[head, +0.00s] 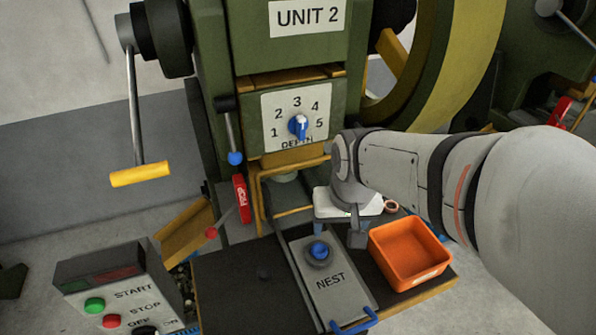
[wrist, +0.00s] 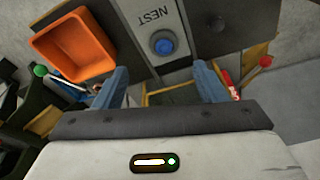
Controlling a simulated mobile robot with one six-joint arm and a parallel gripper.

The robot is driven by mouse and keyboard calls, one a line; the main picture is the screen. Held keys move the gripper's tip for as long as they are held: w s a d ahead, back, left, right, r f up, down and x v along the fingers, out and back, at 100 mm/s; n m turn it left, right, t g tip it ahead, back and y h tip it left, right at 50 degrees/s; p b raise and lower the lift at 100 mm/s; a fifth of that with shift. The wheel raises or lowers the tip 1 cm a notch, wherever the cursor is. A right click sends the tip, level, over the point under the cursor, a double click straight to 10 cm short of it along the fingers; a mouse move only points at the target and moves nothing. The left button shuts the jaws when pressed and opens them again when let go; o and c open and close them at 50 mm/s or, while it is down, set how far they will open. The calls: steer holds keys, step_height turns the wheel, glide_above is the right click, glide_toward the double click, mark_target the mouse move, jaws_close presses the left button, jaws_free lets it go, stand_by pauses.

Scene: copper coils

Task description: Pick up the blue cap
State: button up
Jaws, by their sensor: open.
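The blue cap (head: 319,250) sits in a round grey holder on the grey plate marked NEST (head: 331,284). In the wrist view the blue cap (wrist: 163,46) shows beyond the fingertips, roughly midway between them sideways. My gripper (head: 357,238) is to the right of the cap in the head view, pointing down, with a gap between them. In the wrist view my gripper (wrist: 162,68) has its two blue-grey fingers wide apart, with nothing held between them. Part of the gripper is hidden by its own body in the head view.
An orange bin (head: 409,252) stands close to the right of the NEST plate. A small copper ring (head: 391,207) lies behind it. The green press (head: 297,60) with a numbered dial rises behind. A START/STOP box (head: 115,290) is at front left. A blue handle (head: 354,324) fronts the plate.

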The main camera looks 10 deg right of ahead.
steer(key=w+f+m+g+p, duration=0.1)
steer(key=w+f+m+p, duration=0.2)
steer(key=w+f, duration=0.4)
steer(key=m+g+p, duration=0.1)
steer(key=m+p, duration=0.2)
glide_toward(319, 249)
steer(key=shift+s+a, duration=0.1)
steer(key=shift+a, duration=0.45)
steer(key=shift+d+f+m, duration=0.1)
steer(key=shift+f+m, duration=0.2)
steer(key=shift+f, duration=1.45)
steer(key=f+p, duration=0.1)
steer(key=f, duration=0.1)
steer(key=d+f+p, duration=0.1)
steer(key=f, duration=0.1)
steer(key=shift+f, duration=0.55)
steer(key=shift+c, duration=0.3)
steer(key=c, duration=1)
